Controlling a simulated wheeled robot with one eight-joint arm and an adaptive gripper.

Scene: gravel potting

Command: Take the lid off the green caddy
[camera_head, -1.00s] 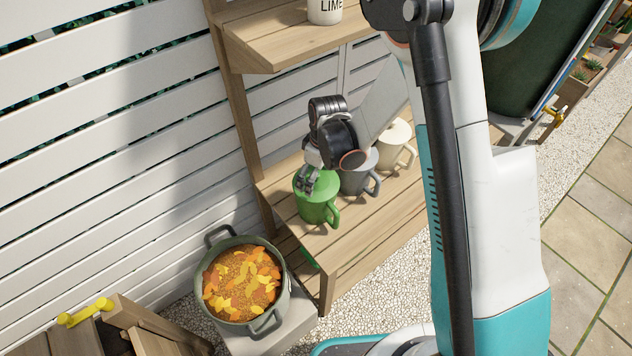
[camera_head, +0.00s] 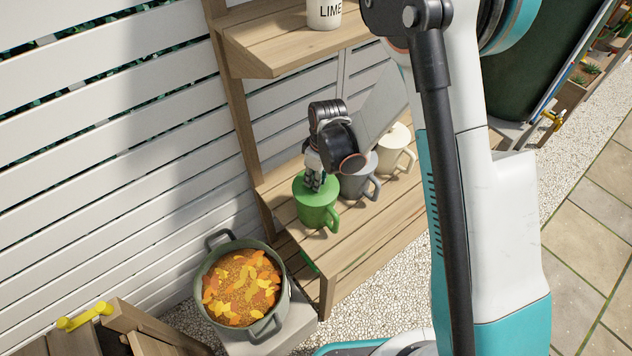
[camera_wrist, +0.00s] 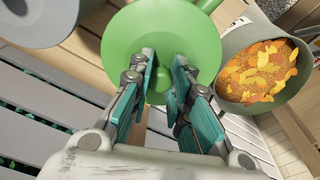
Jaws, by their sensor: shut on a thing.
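The green caddy (camera_head: 318,216) stands upright on the lower wooden shelf, with its handle toward the lower right in the head view. Its flat green lid (camera_head: 303,192) is on top; I see no clear gap under it. My gripper (camera_head: 315,186) comes down on the lid's middle from above. In the wrist view the round lid (camera_wrist: 122,38) fills the upper middle. My gripper's two teal-padded fingers (camera_wrist: 165,62) are shut on the lid at its centre. The part between the fingertips is mostly hidden.
A grey caddy (camera_head: 357,186) and a cream caddy (camera_head: 394,158) stand to the right of the green one. A green pot (camera_head: 283,300) of orange and yellow leaves sits at lower left. An upper shelf (camera_head: 275,50) holds a white LIME container (camera_head: 324,14). Bare shelf lies in front.

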